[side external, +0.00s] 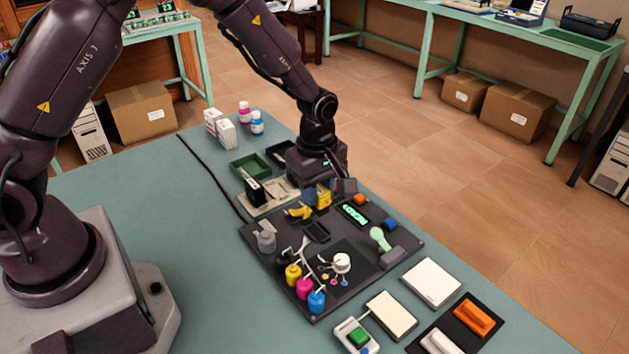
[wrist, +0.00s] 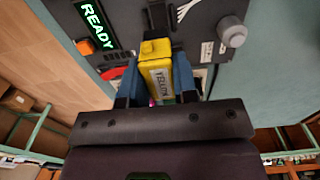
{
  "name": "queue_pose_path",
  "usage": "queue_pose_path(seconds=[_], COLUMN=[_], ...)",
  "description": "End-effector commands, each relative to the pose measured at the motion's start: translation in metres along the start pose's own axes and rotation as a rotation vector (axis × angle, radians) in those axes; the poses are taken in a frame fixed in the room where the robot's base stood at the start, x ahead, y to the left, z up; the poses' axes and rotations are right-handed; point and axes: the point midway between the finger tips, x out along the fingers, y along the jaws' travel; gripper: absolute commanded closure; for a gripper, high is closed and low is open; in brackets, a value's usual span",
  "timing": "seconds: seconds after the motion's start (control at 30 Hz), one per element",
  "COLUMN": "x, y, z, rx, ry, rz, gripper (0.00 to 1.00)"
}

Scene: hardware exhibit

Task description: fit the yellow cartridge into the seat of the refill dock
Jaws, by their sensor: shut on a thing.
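The yellow cartridge (wrist: 158,70), with a label on its face, is between the two blue fingers of my gripper (wrist: 156,62) in the wrist view. It also shows in the side view (side external: 323,198), where my gripper (side external: 319,196) holds it over the back part of the dark refill dock (side external: 349,287). A dark rectangular holder (side external: 316,232), which looks like the seat, is on the dock in front of the cartridge. Part of a dark slot also shows beyond the cartridge in the wrist view. The cartridge's lower end and any contact with the dock are hidden.
A green-lit display (wrist: 94,22) reads READY. A black cartridge (side external: 255,191) stands left of my gripper. A green tray (side external: 250,166) lies behind; the left table area is clear.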

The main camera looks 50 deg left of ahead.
Motion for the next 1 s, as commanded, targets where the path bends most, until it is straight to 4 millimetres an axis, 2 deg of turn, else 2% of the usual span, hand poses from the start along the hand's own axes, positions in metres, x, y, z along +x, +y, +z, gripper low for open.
queue_pose_path(seconds=[0.3, 0.5, 1.0], x=[0.034, 0.05, 0.056], y=[-0.001, 0.0, 0.0], z=[0.0, 0.0, 0.0], rx=[0.001, 0.002, 0.003], ry=[0.0, 0.0, 0.0], rz=[-0.004, -0.002, 0.0], gripper=[0.9, 0.9, 0.9])
